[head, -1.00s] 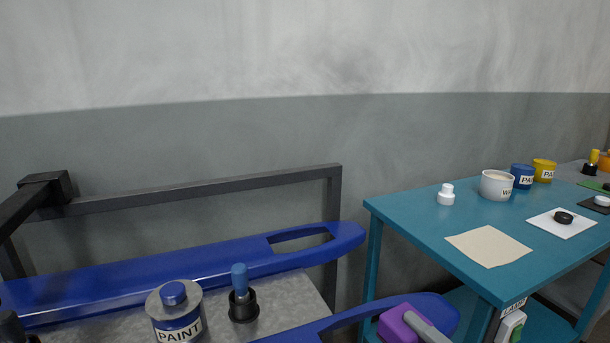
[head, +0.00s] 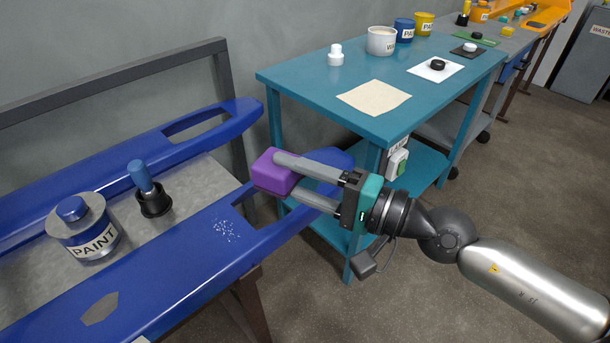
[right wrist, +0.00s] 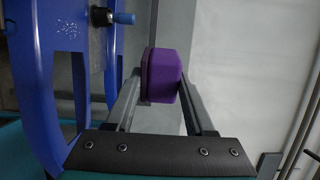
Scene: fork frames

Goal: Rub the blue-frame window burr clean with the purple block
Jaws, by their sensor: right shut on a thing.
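The near blue frame (head: 180,270) has a patch of small white specks, the burr (head: 227,231), on its top beside the window cutout. The specks also show at the upper left of the right wrist view (right wrist: 68,28). My right gripper (head: 285,177) is shut on the purple block (head: 268,172), which also shows between the fingers in the right wrist view (right wrist: 161,75). The block is near the frame's far right end, apart from the specks, and partly covers the view of that end. My left gripper is not in view.
A paint can (head: 88,238) and a blue-handled tool in a black holder (head: 153,200) stand between the blue rails. A grey patch (head: 100,309) marks the near frame. A teal table (head: 320,85) with a beige sheet (head: 374,97) stands behind my right gripper.

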